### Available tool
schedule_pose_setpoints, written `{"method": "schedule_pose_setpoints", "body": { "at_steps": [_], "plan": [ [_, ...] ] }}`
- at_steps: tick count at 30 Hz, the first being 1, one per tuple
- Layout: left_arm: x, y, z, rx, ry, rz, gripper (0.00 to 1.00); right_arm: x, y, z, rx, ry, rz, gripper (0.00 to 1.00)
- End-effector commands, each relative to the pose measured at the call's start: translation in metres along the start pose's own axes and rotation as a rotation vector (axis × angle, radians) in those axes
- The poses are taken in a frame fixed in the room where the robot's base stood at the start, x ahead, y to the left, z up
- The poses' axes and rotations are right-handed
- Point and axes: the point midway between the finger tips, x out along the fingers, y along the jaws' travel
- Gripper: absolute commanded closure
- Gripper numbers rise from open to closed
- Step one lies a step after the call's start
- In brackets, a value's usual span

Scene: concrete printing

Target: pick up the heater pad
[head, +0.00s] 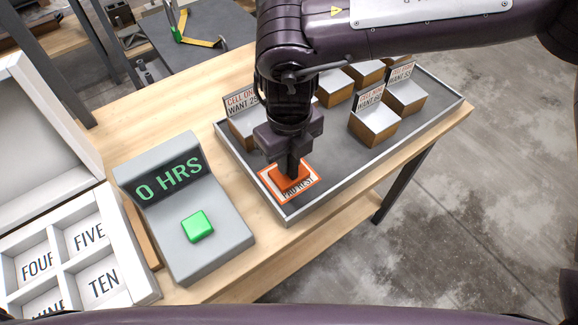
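The heater pad (283,184) is a small orange block lying on a white, orange-edged patch marked PAD REST (304,190), at the front corner of a grey tray (283,212). My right gripper (291,173) points straight down at the pad, its fingertips at the pad's top. The fingers line up in this view and hide part of the pad, so I cannot tell whether they are apart or shut on it. My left gripper is not in view.
A white compartment box (124,246) stands further left.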

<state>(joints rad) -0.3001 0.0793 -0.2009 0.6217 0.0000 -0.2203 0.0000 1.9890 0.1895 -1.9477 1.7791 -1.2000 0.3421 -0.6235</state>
Motion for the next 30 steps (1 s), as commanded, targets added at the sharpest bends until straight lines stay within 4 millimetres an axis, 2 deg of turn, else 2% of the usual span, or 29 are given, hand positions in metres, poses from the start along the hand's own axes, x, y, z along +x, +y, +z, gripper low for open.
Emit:
{"method": "schedule_pose_setpoints", "body": {
  "at_steps": [1, 4, 22, 26, 30],
  "plan": [
    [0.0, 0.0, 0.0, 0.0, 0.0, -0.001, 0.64, 0.0, 0.0, 0.0, 0.0, 0.0, 0.0, 0.89],
    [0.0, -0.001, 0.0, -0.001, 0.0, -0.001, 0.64, 0.0, 0.0, 0.0, 0.0, 0.0, 0.0, 1.0],
    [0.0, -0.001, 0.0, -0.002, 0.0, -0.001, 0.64, -0.005, 0.0, 0.001, 0.0, -0.003, 0.001, 1.0],
    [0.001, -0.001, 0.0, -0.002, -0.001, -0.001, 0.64, -0.014, 0.0, 0.001, 0.0, -0.004, 0.0, 1.0],
    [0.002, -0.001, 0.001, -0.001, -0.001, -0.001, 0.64, -0.033, 0.0, 0.001, 0.0, -0.006, 0.0, 1.0]
  ]
}}
